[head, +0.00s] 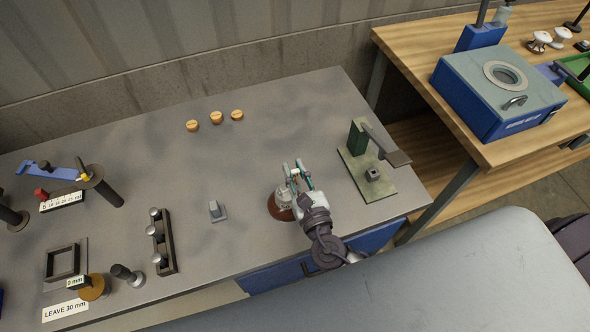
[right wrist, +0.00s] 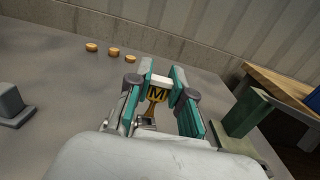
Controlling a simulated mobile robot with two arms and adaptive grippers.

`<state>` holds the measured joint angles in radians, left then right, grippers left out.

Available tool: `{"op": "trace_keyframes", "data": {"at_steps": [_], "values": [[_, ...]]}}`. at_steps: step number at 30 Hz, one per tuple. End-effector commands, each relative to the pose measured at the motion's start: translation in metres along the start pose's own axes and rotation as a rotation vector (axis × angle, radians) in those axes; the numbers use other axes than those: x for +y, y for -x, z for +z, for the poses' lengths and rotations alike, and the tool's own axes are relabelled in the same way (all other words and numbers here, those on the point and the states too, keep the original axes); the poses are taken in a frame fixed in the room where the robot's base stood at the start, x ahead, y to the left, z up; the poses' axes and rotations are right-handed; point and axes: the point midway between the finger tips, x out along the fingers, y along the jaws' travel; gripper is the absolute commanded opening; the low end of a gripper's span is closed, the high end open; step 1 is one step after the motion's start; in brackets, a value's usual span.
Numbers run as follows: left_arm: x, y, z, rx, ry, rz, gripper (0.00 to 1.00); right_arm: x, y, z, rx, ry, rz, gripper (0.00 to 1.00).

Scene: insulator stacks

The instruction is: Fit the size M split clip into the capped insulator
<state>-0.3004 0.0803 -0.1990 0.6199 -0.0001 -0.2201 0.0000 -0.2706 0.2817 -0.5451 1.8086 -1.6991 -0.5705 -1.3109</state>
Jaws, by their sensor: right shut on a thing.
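The capped insulator (head: 277,209), a brown disc with a grey metal top, stands near the front right of the grey bench. My right gripper (head: 295,174) is over its top, fingers pointing to the back of the bench. In the right wrist view the gripper (right wrist: 159,82) is shut on the size M split clip (right wrist: 157,95), a brass-yellow piece marked M with a white block at its top. The clip's lower end is close to a metal fitting (right wrist: 146,122); I cannot tell whether it is inside it. My left gripper is not in view.
A green press-like stand (head: 372,174) is close on the right. A small grey block (head: 217,211) lies to the left. Several orange-brown discs (head: 216,117) sit at the back. A black rack (head: 161,243) and gauges fill the left. A wooden table (head: 470,60) carries a blue box (head: 498,92).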

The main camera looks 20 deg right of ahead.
Motion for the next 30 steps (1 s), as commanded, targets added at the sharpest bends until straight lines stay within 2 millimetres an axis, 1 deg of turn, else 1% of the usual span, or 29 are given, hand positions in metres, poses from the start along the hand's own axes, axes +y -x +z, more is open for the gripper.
{"op": "trace_keyframes", "data": {"at_steps": [30], "values": [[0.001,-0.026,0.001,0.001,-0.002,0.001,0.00,0.000,0.000,-0.027,0.000,0.001,0.000,0.07]]}}
